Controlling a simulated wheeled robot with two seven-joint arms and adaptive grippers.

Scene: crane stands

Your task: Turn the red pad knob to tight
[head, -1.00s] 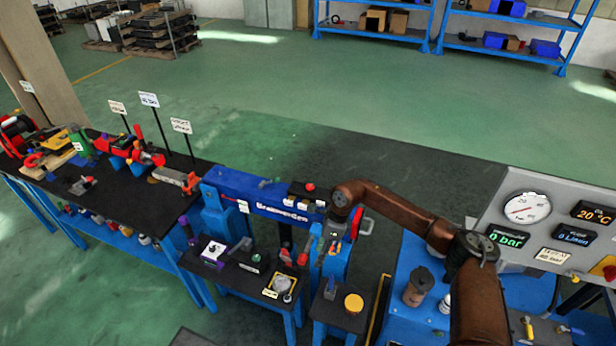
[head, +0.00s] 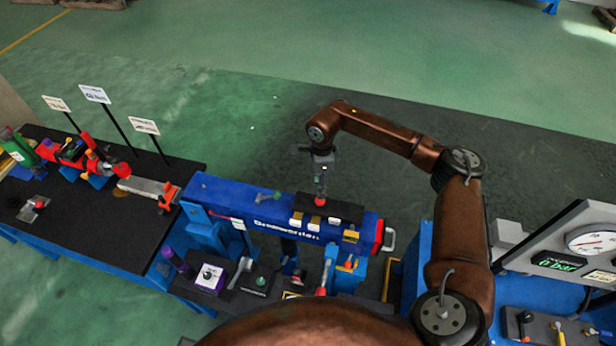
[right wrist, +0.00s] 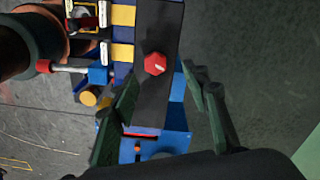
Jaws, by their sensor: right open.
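The red knob (head: 320,202) sits on a black pad (head: 345,211) on top of the long blue beam (head: 230,197). In the right wrist view the red knob (right wrist: 155,64) is faceted, with a small pale mark on its face. My right gripper (head: 321,186) points down over the knob in the head view. In the right wrist view my right gripper (right wrist: 160,72) has its two dark fingers spread, one on each side of the knob in the picture. It is open and empty; whether a finger touches the knob cannot be told. My left gripper is not in view.
Small yellow blocks (head: 314,219) line the pad's near side. A red end with a grey handle (head: 388,236) closes the beam's right end. A red-topped lever (head: 322,291) stands in front. A gauge panel (head: 590,240) is at the right, a black bench (head: 90,225) at the left.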

